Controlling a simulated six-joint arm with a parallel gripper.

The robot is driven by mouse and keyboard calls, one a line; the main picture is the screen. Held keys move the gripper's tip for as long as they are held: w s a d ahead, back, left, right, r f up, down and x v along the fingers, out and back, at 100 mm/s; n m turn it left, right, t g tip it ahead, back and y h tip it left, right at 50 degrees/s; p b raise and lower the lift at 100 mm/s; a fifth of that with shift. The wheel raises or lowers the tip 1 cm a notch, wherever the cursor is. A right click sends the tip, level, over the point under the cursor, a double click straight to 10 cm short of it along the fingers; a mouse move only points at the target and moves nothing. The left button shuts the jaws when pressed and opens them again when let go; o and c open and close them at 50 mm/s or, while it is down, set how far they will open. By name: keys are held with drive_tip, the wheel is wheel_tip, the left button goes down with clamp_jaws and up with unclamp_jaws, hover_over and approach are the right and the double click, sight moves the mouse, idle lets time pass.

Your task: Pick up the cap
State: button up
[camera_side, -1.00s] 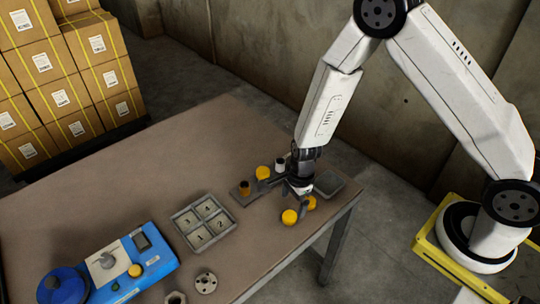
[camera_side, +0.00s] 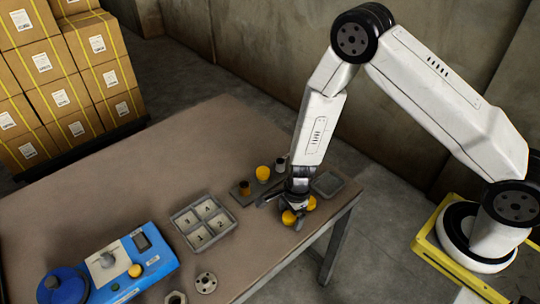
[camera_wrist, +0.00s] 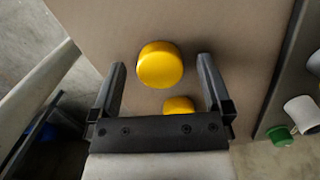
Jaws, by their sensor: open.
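Two yellow caps lie on the table near its right corner, one (camera_side: 288,217) at the left and one (camera_side: 311,203) at the right. My gripper (camera_side: 297,212) is low over them, open, with its fingers partly hiding them. In the wrist view, a round yellow cap (camera_wrist: 160,64) shows between the spread fingertips of my gripper (camera_wrist: 160,66), with a gap on each side. A second yellow cap (camera_wrist: 178,104) is partly hidden behind the gripper's crossbar. I cannot tell the fingertips' exact height above the table.
A dark plate (camera_side: 238,198) behind the gripper holds a brown cylinder (camera_side: 244,188), a yellow piece (camera_side: 263,173) and a grey cylinder (camera_side: 281,163). A numbered four-compartment tray (camera_side: 174,222) and blue machine (camera_side: 158,262) stand left.

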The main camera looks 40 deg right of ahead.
sight(290, 215)
idle(0.3)
drive_tip(key=c, duration=1.3)
drive_tip(key=shift+r, duration=0.2)
wheel_tip(290, 215, up, 10)
drive_tip(key=shift+f, duration=0.15)
drive_tip(key=shift+w, duration=0.1)
idle(0.4)
drive_tip(key=w+a, duration=0.1)
drive_tip(key=w, duration=0.3)
drive_tip(key=w+a+n, duration=0.1)
drive_tip(key=w, duration=0.4)
drive_tip(key=w+a+n, duration=0.1)
drive_tip(key=w, duration=0.3)
drive_tip(key=shift+w+a+r, duration=0.25)
drive_tip(key=shift+w+r, duration=0.1)
drive_tip(key=shift+w+a+r, duration=0.15)
drive_tip(key=shift+w, duration=0.55)
